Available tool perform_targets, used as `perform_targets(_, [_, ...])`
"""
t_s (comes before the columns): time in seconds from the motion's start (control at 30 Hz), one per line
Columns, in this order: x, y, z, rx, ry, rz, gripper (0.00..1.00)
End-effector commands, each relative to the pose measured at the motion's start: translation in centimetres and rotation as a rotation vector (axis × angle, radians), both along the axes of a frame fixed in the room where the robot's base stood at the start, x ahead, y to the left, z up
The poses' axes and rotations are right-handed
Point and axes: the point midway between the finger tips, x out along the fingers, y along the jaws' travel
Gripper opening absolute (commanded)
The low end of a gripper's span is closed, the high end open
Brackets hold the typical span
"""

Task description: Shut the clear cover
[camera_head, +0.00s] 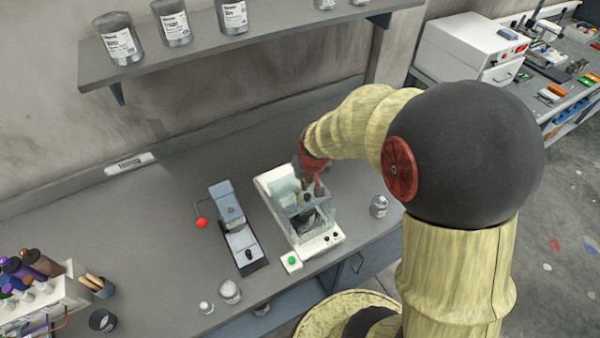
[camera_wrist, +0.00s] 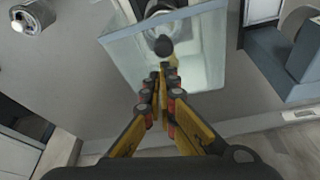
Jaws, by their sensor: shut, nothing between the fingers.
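The clear cover (camera_head: 325,222) is a see-through box-like part on a white machine (camera_head: 272,200) on the grey bench. It also shows in the wrist view as a pale, glassy panel (camera_wrist: 205,50) with a bluish edge. My gripper (camera_head: 312,188) is over the machine, close to the cover. In the wrist view its yellow and red fingers (camera_wrist: 162,72) are together and empty, with the tips near a dark round knob (camera_wrist: 162,46). Whether they touch the cover, and the cover's exact angle, I cannot tell.
A grey press-like device (camera_head: 232,225) with a red ball lever (camera_head: 202,222) stands left of the machine. A small jar (camera_head: 379,206) stands to its right. More jars (camera_head: 229,291) are at the front edge. A shelf with cans (camera_head: 200,50) hangs above. Bench space behind is clear.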

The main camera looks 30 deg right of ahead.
Motion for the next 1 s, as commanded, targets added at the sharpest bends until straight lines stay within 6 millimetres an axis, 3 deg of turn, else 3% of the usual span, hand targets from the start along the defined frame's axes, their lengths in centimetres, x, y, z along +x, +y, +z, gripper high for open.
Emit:
perform_targets(0.13, [-2.7, 0.0, 0.1, 0.000, -0.001, -0.001, 0.00])
perform_targets(0.33, [-4.3, 0.0, 0.1, -0.001, -0.002, 0.000, 0.00])
perform_targets(0.8, [-4.7, 0.1, -0.2, 0.002, 0.006, 0.000, 0.00])
perform_targets(1.0, [-3.5, -0.2, -0.3, 0.001, 0.005, 0.001, 0.00])
